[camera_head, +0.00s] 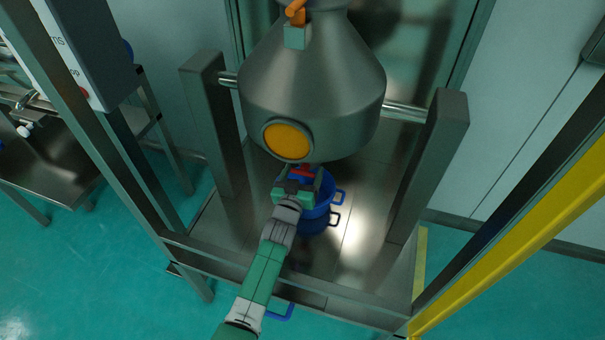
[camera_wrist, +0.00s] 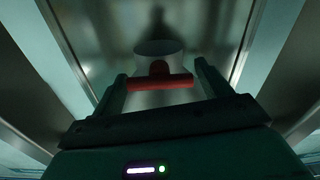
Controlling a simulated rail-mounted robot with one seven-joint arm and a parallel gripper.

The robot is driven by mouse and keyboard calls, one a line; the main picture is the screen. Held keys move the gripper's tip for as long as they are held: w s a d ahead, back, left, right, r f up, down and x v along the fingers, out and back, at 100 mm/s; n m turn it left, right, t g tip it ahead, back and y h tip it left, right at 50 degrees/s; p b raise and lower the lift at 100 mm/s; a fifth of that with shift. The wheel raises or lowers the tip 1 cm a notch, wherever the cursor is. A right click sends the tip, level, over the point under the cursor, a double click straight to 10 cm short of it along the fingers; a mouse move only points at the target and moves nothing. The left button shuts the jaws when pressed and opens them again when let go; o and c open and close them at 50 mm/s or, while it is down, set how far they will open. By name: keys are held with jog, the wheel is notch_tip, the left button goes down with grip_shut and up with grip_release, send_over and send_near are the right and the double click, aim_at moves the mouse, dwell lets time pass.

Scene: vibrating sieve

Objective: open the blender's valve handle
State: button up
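The blender (camera_head: 312,80) is a grey metal vessel, wide and tapered, with a round orange disc (camera_head: 287,139) on its front. The red valve handle (camera_head: 305,168) shows below the vessel, partly hidden by my gripper (camera_head: 299,181). In the wrist view the red handle (camera_wrist: 161,83) lies crosswise in front of a pale round outlet (camera_wrist: 158,47). My gripper is open, with one finger near each end of the handle. Small gaps seem to show at both ends, but I cannot tell if either finger touches it.
Blue buckets (camera_head: 316,212) stand below the outlet, partly behind my arm. Frame posts (camera_head: 212,125) (camera_head: 432,160) flank the vessel, and a low rail (camera_head: 350,292) crosses in front. A yellow beam (camera_head: 530,230) is at right. A metal bench (camera_head: 65,170) stands at left.

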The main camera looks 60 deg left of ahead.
jog(key=shift+c, duration=0.8)
jog(key=shift+m, duration=2.8)
jog(key=o, duration=1)
jog(key=shift+c, duration=0.2)
